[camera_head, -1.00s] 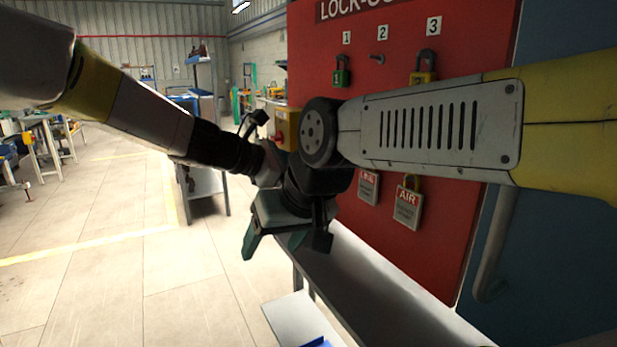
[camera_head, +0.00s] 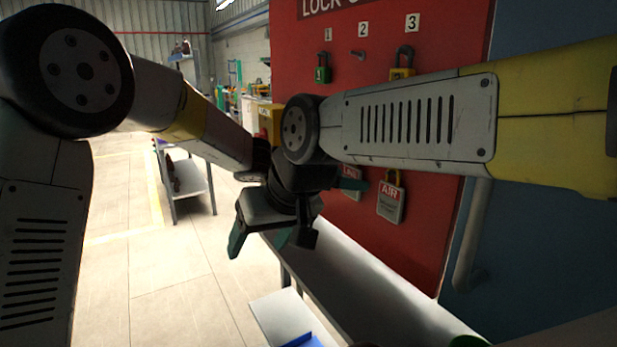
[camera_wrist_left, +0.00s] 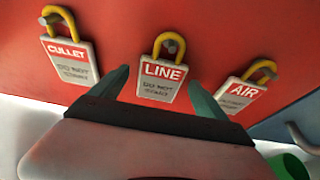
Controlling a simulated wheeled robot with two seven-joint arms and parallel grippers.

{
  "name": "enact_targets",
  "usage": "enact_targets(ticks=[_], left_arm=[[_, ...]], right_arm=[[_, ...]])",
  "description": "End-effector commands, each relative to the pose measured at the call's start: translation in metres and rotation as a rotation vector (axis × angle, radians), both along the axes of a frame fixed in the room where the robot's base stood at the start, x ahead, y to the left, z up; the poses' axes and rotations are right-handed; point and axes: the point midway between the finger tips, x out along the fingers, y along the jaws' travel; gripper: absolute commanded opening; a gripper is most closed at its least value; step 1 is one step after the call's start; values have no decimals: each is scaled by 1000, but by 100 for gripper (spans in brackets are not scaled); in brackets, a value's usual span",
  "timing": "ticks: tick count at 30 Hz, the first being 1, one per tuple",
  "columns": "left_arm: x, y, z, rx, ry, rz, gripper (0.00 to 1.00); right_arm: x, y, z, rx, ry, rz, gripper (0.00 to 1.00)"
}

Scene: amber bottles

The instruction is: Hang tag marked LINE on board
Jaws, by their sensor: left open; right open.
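The LINE tag (camera_wrist_left: 165,72), red and white with a yellow shackle, hangs on the red board (camera_wrist_left: 220,45) in the left wrist view. My left gripper (camera_wrist_left: 158,84) is open, with its teal fingers on either side of the tag's lower part; contact cannot be told. In the head view the LINE tag (camera_head: 351,192) is partly hidden, with a teal finger of my left gripper (camera_head: 352,184) beside it. My right gripper (camera_head: 260,244) is open and empty, pointing down left of the board. On the board, peg 2 (camera_head: 362,56) is bare.
The CULLET tag (camera_wrist_left: 70,60) and AIR tag (camera_wrist_left: 240,97) hang on either side of LINE. A green padlock (camera_head: 322,74) hangs under 1 and a yellow padlock (camera_head: 402,72) under 3. A grey ledge (camera_head: 350,285) runs below the board. My right forearm crosses before the board.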

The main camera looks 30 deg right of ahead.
Motion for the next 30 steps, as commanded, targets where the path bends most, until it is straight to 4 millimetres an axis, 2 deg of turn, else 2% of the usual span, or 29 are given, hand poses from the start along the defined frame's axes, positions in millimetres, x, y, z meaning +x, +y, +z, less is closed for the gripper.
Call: enact_targets(ticks=[7,15,17,30], left_arm=[[0,0,0,0,-1,0,84],[0,0,0,0,-1,0,30],[0,0,0,0,-1,0,20],[0,0,8,0,-1,0,20]], right_arm=[[0,0,0,0,0,0,67],[0,0,0,0,0,0,67],[0,0,0,0,0,0,67],[0,0,0,0,0,0,67]])
